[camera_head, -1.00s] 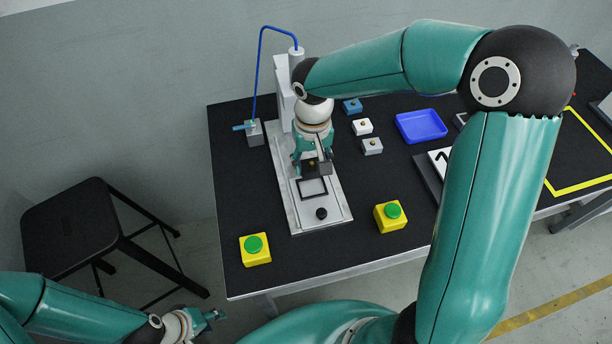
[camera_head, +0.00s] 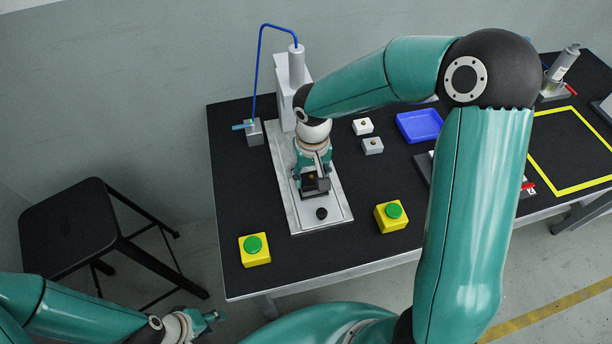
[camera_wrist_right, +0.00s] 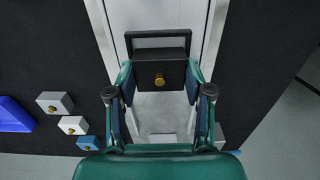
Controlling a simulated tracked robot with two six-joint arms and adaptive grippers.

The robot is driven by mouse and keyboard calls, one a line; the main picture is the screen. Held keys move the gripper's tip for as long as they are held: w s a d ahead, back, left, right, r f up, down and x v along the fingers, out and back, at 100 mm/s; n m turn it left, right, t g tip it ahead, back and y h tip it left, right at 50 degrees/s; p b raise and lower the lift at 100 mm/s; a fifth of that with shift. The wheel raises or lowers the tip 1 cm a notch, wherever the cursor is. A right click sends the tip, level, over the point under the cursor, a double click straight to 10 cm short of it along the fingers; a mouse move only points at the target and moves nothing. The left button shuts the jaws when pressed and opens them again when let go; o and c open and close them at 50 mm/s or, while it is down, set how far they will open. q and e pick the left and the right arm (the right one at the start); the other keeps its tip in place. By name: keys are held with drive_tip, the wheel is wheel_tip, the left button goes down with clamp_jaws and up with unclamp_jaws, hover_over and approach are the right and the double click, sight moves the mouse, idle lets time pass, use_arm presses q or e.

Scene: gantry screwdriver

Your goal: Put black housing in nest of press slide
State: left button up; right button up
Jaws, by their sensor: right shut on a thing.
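The black housing (camera_head: 316,187) is a small dark block with a brass knob. My right gripper (camera_head: 314,178) is shut on it, over the pale metal press slide (camera_head: 338,205). In the right wrist view the housing (camera_wrist_right: 160,75) sits between the two fingers of my right gripper (camera_wrist_right: 160,92). The nest, a black square frame (camera_wrist_right: 158,35), shows just beyond the housing there, and the housing overlaps the rest of it.
The press column (camera_head: 291,85) with a blue hose stands behind the slide. Small blocks (camera_head: 372,146) and a blue tray (camera_head: 419,125) lie right.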

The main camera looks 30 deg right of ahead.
sight(312, 177)
drive_tip(key=shift+f, duration=0.3)
drive_tip(key=o, duration=1.2)
drive_tip(key=shift+r, duration=0.1)
drive_tip(key=shift+r+p, duration=0.45)
drive_tip(key=shift+r, duration=0.1)
wheel_tip(312, 177, up, 12)
drive_tip(key=shift+s, duration=0.1)
